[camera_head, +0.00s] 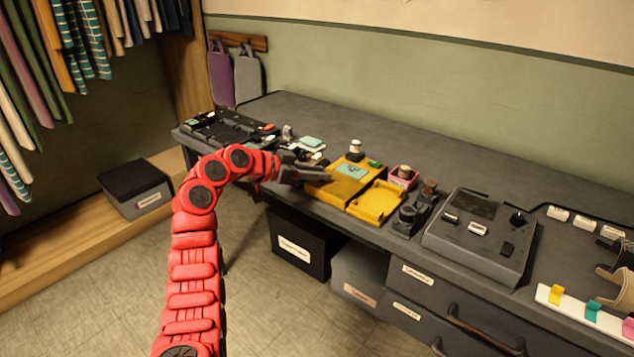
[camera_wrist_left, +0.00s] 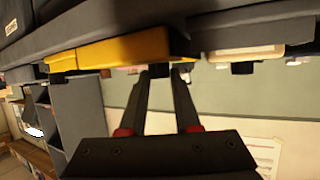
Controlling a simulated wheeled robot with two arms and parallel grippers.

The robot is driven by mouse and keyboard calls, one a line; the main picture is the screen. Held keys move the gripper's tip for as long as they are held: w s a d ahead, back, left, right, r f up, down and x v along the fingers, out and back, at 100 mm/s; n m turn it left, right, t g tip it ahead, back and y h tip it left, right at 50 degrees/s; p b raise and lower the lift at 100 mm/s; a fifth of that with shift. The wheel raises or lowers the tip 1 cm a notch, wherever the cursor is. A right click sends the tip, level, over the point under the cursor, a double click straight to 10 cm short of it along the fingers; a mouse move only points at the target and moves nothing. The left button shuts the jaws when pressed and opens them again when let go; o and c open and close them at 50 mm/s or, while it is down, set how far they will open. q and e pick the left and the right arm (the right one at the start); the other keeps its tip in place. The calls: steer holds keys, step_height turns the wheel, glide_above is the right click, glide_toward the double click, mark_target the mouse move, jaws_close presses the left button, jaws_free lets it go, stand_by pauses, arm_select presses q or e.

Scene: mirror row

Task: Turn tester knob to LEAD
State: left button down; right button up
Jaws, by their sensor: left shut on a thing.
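The yellow tester (camera_head: 343,190) sits near the front edge of the dark grey bench, with a teal panel (camera_head: 352,170) on its top. Its yellow side also shows in the wrist view (camera_wrist_left: 120,50), upside down. My left gripper (camera_head: 326,176) reaches in from the left, low over the tester's left part. In the wrist view its two fingers (camera_wrist_left: 161,74) stand close together around a small dark piece (camera_wrist_left: 159,70) at the yellow body, which looks like the knob. The gripper hides the knob in the head view, so its pointer and the LEAD mark cannot be read.
A shallow yellow tray (camera_head: 376,204) adjoins the tester on the right. A pink box (camera_head: 402,178), dark stands and a large grey console (camera_head: 480,240) stand farther right. A black panel (camera_head: 232,130) and small items lie to the left. The bench's back strip is clear.

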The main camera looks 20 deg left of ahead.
arm_select(q)
steer(key=shift+f, duration=0.3)
steer(key=c, duration=0.6)
jaws_free()
steer(key=shift+r, duration=0.1)
steer(key=shift+s+a+r, duration=0.1)
steer(key=shift+a, duration=0.05)
steer(key=p+v, duration=0.1)
steer(key=v, duration=1.6)
steer(key=shift+p, duration=0.35)
